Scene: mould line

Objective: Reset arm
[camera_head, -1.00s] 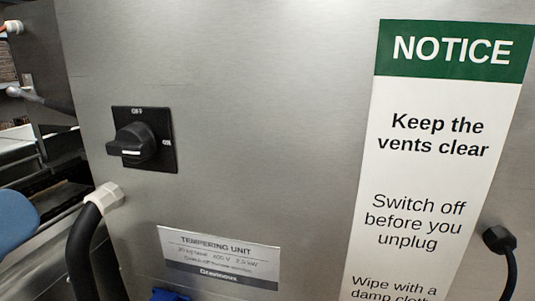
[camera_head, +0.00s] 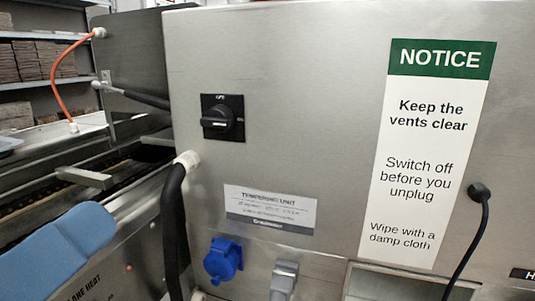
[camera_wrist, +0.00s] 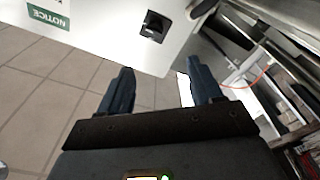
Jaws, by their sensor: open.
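My gripper (camera_wrist: 157,92) shows in the wrist view, its two dark blue fingers apart with nothing between them. Beyond the fingertips is the steel tempering unit (camera_head: 310,110), with its black rotary switch (camera_head: 222,118); the switch also shows in the wrist view (camera_wrist: 153,27), apart from the fingers. The switch handle lies roughly level in the head view; its labels are too small to read surely. My gripper is not visible in the head view.
A blue socket cover (camera_head: 223,261) and a grey plug (camera_head: 284,280) sit low on the unit. A black hose (camera_head: 172,230) and a black cable (camera_head: 470,250) hang from it. A conveyor (camera_head: 80,185) runs at left. Tiled floor (camera_wrist: 50,95) is open in the wrist view.

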